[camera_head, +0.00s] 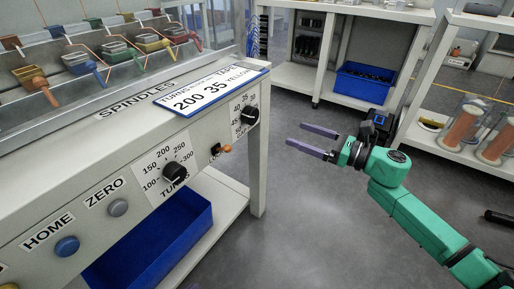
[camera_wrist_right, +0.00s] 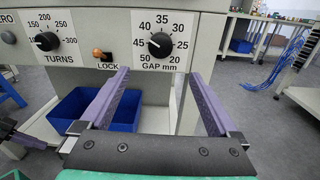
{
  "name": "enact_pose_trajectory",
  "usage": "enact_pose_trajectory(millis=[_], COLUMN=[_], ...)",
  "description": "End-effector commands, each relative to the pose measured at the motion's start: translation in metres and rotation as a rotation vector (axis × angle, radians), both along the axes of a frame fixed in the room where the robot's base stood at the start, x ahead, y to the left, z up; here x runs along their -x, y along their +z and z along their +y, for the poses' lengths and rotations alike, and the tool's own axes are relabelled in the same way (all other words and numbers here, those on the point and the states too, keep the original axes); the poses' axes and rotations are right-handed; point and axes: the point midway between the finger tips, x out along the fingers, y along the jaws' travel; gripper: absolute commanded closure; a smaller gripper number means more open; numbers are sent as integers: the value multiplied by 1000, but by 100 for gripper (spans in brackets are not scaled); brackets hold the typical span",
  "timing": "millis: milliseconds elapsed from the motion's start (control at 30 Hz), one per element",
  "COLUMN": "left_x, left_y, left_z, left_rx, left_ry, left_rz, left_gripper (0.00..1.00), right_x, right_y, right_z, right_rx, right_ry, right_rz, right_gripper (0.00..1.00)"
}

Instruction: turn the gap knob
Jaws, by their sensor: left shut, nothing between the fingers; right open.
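The gap knob (camera_head: 250,115) is a black round knob on the dial plate at the right end of the machine's front panel. It also shows in the right wrist view (camera_wrist_right: 160,44), its white mark pointing left, near 45. My right gripper (camera_head: 295,133) is open and empty, its purple fingers pointing at the panel. In the right wrist view the fingers (camera_wrist_right: 158,72) stand below and either side of the knob, apart from it. My left gripper (camera_wrist_right: 22,137) shows only partly, at the left edge of the right wrist view.
The turns knob (camera_head: 174,173), orange-tipped lock switch (camera_head: 226,148), zero button (camera_head: 118,207) and home button (camera_head: 67,246) share the panel. A sign (camera_head: 212,92) above reads 200, 35, YELLOW. A blue bin (camera_head: 150,250) stands below. Floor around my right gripper is clear.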

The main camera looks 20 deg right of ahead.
Motion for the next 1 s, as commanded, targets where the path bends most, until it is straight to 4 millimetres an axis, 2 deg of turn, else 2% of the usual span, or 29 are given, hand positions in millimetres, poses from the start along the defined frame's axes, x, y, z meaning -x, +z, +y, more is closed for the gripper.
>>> enact_pose_trajectory(millis=[267, 700, 1000], left_x=[-2, -1, -1], left_y=[1, 4, 4], left_z=[-5, 1, 2], left_rx=[21, -3, -6], left_ry=[3, 1, 1], left_rz=[-28, 0, 1], left_gripper=[100, 100, 100], right_x=[-33, -101, -109], right_y=[6, 3, 2], right_z=[26, 85, 92], right_rx=[-7, -10, -8], right_ry=[-5, -7, -8], right_rz=[-2, 4, 6], right_gripper=[4, 4, 4])
